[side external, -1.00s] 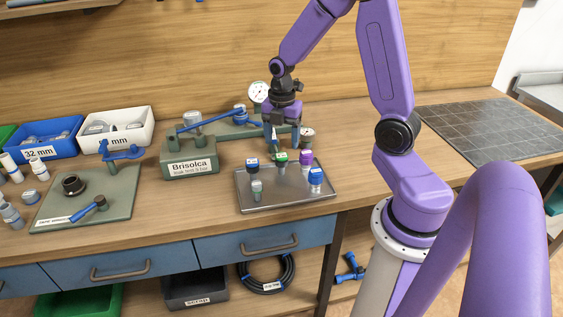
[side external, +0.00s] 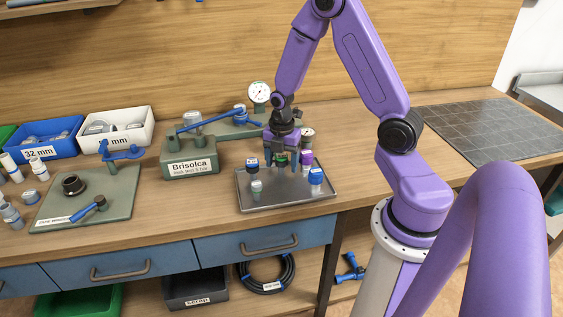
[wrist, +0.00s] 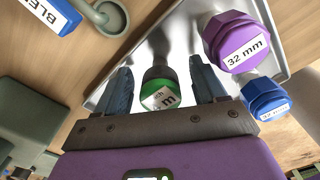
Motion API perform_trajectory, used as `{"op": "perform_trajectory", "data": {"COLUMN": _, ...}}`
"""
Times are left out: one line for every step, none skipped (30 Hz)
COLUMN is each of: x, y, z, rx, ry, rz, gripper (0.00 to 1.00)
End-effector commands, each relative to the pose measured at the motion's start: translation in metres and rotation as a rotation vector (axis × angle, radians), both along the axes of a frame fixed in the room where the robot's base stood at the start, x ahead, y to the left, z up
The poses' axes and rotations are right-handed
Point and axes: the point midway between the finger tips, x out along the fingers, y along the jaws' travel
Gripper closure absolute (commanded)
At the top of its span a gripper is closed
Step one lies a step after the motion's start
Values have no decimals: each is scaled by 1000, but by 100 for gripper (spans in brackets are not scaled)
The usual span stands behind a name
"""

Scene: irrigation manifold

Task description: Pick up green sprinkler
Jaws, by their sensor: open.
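The green sprinkler (side external: 281,158) stands upright on the metal tray, with a green cap and a dark body. My gripper (side external: 282,167) is lowered over it, jaws open. In the wrist view the green sprinkler (wrist: 160,95) sits between the two open fingers of my gripper (wrist: 160,75), with a gap on each side. Its label is only partly readable. In the side view the fingers partly hide its lower body.
On the tray (side external: 290,202), a purple-capped sprinkler (side external: 307,158) labelled 32 mm (wrist: 240,42) stands close to the right finger.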

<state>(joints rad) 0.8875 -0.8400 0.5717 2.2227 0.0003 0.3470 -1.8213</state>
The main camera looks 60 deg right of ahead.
Motion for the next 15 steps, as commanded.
{"op": "perform_trajectory", "data": {"x": 0, "y": 0, "z": 0, "rx": 0, "ry": -1, "rz": 0, "gripper": 30}}
{"op": "perform_trajectory", "data": {"x": 0, "y": 0, "z": 0, "rx": 0, "ry": -1, "rz": 0, "gripper": 30}}
{"op": "perform_trajectory", "data": {"x": 0, "y": 0, "z": 0, "rx": 0, "ry": -1, "rz": 0, "gripper": 30}}
{"op": "perform_trajectory", "data": {"x": 0, "y": 0, "z": 0, "rx": 0, "ry": -1, "rz": 0, "gripper": 30}}
{"op": "perform_trajectory", "data": {"x": 0, "y": 0, "z": 0, "rx": 0, "ry": -1, "rz": 0, "gripper": 30}}
{"op": "perform_trajectory", "data": {"x": 0, "y": 0, "z": 0, "rx": 0, "ry": 0, "rz": 0, "gripper": 43}}
{"op": "perform_trajectory", "data": {"x": 0, "y": 0, "z": 0, "rx": 0, "ry": 0, "rz": 0, "gripper": 53}}
{"op": "perform_trajectory", "data": {"x": 0, "y": 0, "z": 0, "rx": 0, "ry": 0, "rz": 0, "gripper": 62}}
{"op": "perform_trajectory", "data": {"x": 0, "y": 0, "z": 0, "rx": 0, "ry": 0, "rz": 0, "gripper": 75}}
{"op": "perform_trajectory", "data": {"x": 0, "y": 0, "z": 0, "rx": 0, "ry": 0, "rz": 0, "gripper": 85}}
{"op": "perform_trajectory", "data": {"x": 0, "y": 0, "z": 0, "rx": 0, "ry": 0, "rz": 0, "gripper": 90}}
{"op": "perform_trajectory", "data": {"x": 0, "y": 0, "z": 0, "rx": 0, "ry": 0, "rz": 0, "gripper": 90}}
{"op": "perform_trajectory", "data": {"x": 0, "y": 0, "z": 0, "rx": 0, "ry": 0, "rz": 0, "gripper": 90}}
{"op": "perform_trajectory", "data": {"x": 0, "y": 0, "z": 0, "rx": 0, "ry": 0, "rz": 0, "gripper": 90}}
{"op": "perform_trajectory", "data": {"x": 0, "y": 0, "z": 0, "rx": 0, "ry": 0, "rz": 0, "gripper": 90}}
